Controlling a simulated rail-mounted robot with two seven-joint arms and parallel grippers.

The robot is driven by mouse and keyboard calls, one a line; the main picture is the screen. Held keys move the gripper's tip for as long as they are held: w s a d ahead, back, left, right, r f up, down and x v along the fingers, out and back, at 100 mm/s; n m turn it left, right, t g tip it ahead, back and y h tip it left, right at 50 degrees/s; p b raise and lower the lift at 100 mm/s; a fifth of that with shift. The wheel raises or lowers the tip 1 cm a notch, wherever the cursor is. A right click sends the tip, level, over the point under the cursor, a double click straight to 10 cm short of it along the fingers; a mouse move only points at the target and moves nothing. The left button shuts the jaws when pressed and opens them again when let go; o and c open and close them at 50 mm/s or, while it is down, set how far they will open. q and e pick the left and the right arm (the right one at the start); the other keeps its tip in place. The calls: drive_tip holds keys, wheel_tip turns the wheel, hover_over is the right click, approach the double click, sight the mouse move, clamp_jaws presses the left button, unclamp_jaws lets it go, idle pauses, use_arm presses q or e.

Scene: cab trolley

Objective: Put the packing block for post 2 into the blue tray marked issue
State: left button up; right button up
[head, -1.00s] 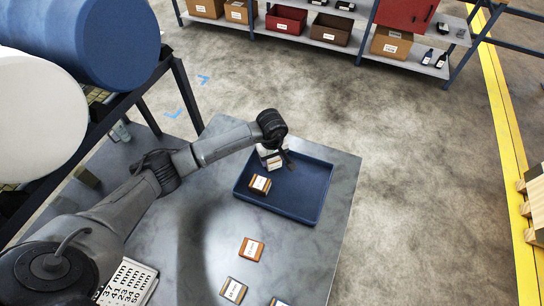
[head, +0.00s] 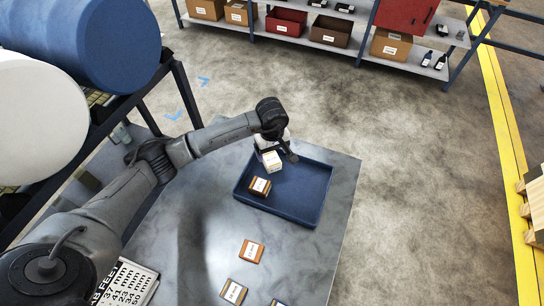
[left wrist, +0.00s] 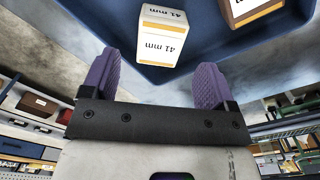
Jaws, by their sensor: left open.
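A pale block with an orange-yellow band and a "41 mm" label (left wrist: 160,38) is in the blue tray (head: 308,207). It also shows in the head view (head: 272,162) at the tray's back left. My left gripper (head: 280,150) is just behind and above it. In the left wrist view its two purple fingers (left wrist: 155,82) are spread, with nothing between them, and the pale block lies past their tips. A brown and orange block (head: 260,186) is also in the tray, nearer the left wall. No issue mark on the tray is legible. My right gripper is not in view.
Three more labelled blocks lie on the grey table: one orange (head: 252,251) and two at the front edge (head: 233,291) (head: 279,302). A printed number sheet (head: 128,283) lies at the left, partly behind my arm.

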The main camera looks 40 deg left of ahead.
sight(272, 160)
use_arm(q)
wheel_tip(272, 160, up, 7)
idle(0.3)
